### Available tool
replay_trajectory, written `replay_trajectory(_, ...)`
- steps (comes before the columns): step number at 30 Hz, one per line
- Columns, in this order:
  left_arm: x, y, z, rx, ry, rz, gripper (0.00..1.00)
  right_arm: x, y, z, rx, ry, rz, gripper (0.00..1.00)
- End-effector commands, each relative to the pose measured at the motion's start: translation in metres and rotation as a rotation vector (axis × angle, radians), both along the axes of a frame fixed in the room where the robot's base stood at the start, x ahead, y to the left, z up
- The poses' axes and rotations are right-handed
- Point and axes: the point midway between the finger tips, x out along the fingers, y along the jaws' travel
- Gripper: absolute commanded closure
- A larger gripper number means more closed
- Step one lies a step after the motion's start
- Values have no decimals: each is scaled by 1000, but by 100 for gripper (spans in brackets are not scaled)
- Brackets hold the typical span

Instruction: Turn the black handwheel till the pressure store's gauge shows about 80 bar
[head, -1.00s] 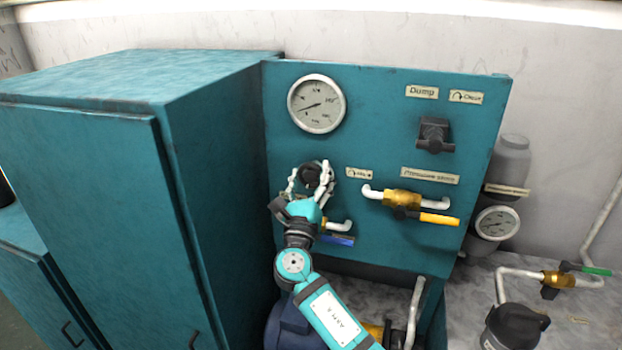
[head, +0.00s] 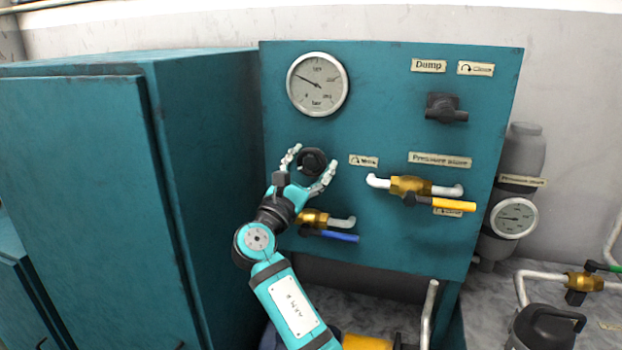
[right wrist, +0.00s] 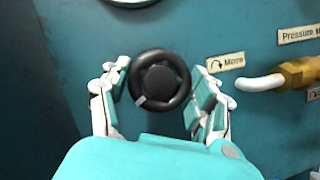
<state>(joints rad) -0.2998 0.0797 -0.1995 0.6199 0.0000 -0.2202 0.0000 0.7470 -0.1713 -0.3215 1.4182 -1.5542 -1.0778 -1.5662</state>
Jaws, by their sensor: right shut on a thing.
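The black handwheel (head: 311,161) is on the teal panel below a large gauge. My right gripper (head: 312,159) is shut on it, with a finger on each side of the rim. In the right wrist view the handwheel (right wrist: 159,78) sits between the fingers, a pale mark at its lower left. The pressure store (head: 517,155) is a grey cylinder right of the panel. Its gauge (head: 514,218) has a needle pointing roughly left; the numbers are too small to read. My left gripper is not in view.
The large panel gauge (head: 317,84) has its needle pointing up-left. A "More" label (head: 363,161) is right of the wheel. A blue-handled valve (head: 313,217) is just below my gripper, a yellow-handled valve (head: 410,186) to the right. A teal cabinet (head: 85,200) fills the left.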

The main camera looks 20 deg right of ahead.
Motion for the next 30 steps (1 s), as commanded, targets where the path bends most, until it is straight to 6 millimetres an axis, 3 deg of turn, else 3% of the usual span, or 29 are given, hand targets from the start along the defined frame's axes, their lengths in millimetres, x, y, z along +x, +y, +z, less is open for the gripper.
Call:
replay_trajectory(9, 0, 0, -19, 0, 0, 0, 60, 1, 1, -5, 135, -83, 1, 71)
replay_trajectory(28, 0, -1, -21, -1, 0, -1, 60, 1, 1, -3, 175, -110, 0, 71)
replay_trajectory(29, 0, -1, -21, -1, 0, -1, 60, 1, 1, -3, 175, -110, 0, 37)
replay_trajectory(30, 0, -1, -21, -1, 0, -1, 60, 1, 1, -3, 175, -110, 0, 32)
